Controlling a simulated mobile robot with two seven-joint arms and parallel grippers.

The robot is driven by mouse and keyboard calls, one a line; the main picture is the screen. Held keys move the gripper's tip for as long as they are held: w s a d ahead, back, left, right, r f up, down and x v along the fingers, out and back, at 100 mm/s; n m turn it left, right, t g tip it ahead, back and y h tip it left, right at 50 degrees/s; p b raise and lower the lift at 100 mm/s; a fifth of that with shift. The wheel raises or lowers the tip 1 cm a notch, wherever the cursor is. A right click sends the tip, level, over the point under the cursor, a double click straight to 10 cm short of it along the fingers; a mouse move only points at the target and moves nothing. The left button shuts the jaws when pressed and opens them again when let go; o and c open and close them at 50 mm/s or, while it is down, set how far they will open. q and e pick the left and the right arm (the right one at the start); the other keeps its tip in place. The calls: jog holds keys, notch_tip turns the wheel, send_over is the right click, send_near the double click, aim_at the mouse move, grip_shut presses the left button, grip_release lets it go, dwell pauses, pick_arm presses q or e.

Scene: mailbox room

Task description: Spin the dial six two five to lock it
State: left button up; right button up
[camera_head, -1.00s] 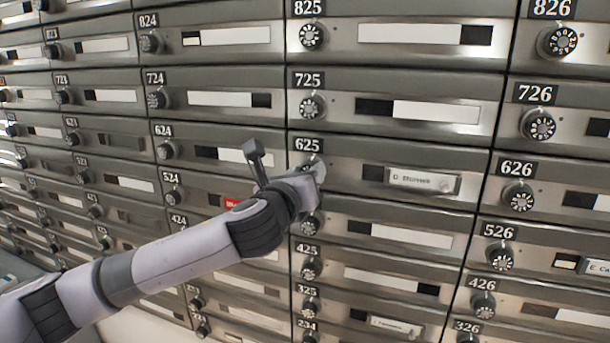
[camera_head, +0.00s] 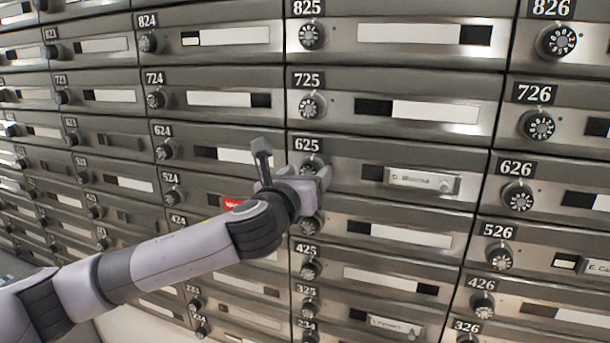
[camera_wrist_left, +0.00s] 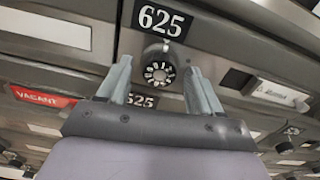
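The dial of mailbox 625 (camera_wrist_left: 158,70) is a round black knob with white digits, just under the 625 label (camera_wrist_left: 163,20) in the left wrist view. In the head view the 625 dial (camera_head: 312,164) shows partly above my left gripper (camera_head: 325,176). My left gripper also shows in the left wrist view (camera_wrist_left: 160,82), with its two fingers open, one on each side of the dial. I see gaps between the fingers and the dial, so it is not gripped. The mailbox 625 door (camera_head: 335,170) is flush with its neighbours. My right gripper is in neither view.
Mailbox doors with similar dials surround it, such as the 725 dial (camera_head: 312,105) above. The 525 label (camera_wrist_left: 142,100) is partly hidden behind my gripper. A red vacant tag (camera_wrist_left: 42,97) sits at the left. The name plate of 625 (camera_head: 424,181) is to the right.

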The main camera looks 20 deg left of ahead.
pick_arm(q)
jog(key=shift+s, duration=0.1)
jog(key=s+b, duration=0.1)
jog(key=s, duration=0.6)
jog(key=shift+a, duration=0.15)
dwell(0.5)
jog(key=s+d+f+n+g+h, duration=0.25)
jog(key=f+n, duration=0.45)
jog(key=f, duration=0.5)
jog(key=s+d+f+n+g+h, duration=0.2)
jog(key=s+d+f+n, duration=0.15)
jog(key=f+n, duration=0.55)
jog(key=s+a+f+n+g+y, duration=0.1)
jog(key=s+a+f+n, duration=0.3)
jog(key=s+f+n, duration=0.4)
jog(key=s+a+f+n+g+y, duration=0.2)
jog(key=s+a+f+n, duration=0.1)
jog(key=s+f+n, duration=0.5)
jog(key=s+f, duration=0.3)
jog(key=f, duration=0.4)
jog(key=shift+s+a+f+n, duration=0.2)
jog(key=shift+a+n, duration=0.15)
jog(key=shift+n, duration=0.05)
